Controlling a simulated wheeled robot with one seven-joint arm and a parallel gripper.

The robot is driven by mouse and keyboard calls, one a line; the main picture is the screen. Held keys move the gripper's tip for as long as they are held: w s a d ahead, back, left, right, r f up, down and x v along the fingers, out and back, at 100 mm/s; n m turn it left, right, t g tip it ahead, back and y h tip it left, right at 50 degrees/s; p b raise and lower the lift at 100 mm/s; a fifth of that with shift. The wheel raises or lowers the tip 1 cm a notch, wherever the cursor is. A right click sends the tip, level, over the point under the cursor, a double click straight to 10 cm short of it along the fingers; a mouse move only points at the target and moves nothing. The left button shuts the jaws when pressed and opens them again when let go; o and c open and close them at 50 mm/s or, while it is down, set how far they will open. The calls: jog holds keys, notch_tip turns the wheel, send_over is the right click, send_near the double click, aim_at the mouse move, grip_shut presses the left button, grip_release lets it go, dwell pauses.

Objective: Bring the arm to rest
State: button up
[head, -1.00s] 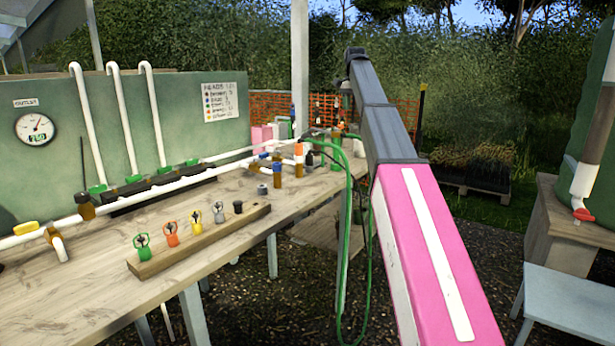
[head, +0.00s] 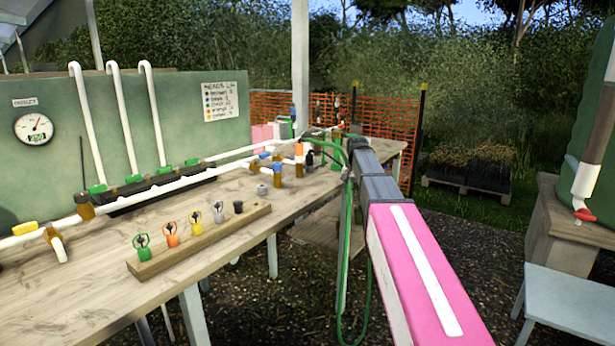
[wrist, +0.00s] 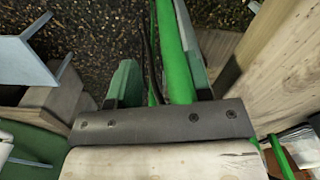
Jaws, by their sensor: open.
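My pink and grey arm (head: 415,265) reaches from the lower right towards the far end of the bench in the head view, with its grey far part low beside the bench edge. My gripper (wrist: 160,85) shows in the wrist view beyond a dark grey plate with screws. It is open, and I see nothing held between its fingers. In the head view the gripper is hidden behind the arm. A green hose (wrist: 174,50) runs close to the fingers in the wrist view; I cannot tell whether it touches them.
The wooden bench (head: 95,290) carries white pipes and a block (head: 200,240) with several coloured heads. The green hose (head: 345,250) hangs off its edge. A grey stool (head: 575,300) and a wooden stand (head: 560,240) are at right. Gravel lies between.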

jog(key=s+f+n, duration=0.4)
jog(key=s+f, duration=2.4)
jog(key=s, duration=0.1)
jog(key=shift+d+f, duration=0.25)
jog(key=shift+d, duration=0.15)
jog(key=shift+a, duration=0.1)
jog(key=shift+c, duration=0.2)
